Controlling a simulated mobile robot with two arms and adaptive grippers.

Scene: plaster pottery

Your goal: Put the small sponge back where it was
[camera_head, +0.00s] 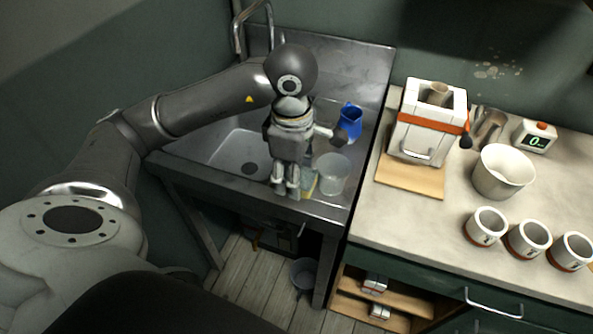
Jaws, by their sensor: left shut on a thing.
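My left gripper (286,187) points down over the front rim of the metal sink (240,151), just left of a clear container. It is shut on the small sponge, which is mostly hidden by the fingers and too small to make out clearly. A yellow-green patch (309,183), which looks like a sponge, shows just right of the fingers beside the container. I cannot tell whether the fingers touch it. My right gripper is not in view.
The clear container (333,173) stands close to the right of the gripper, with a blue jug (350,122) behind it. A faucet (240,30) rises at the back. The counter at right holds a white machine (428,125), a bucket (503,172) and three mugs (528,238).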

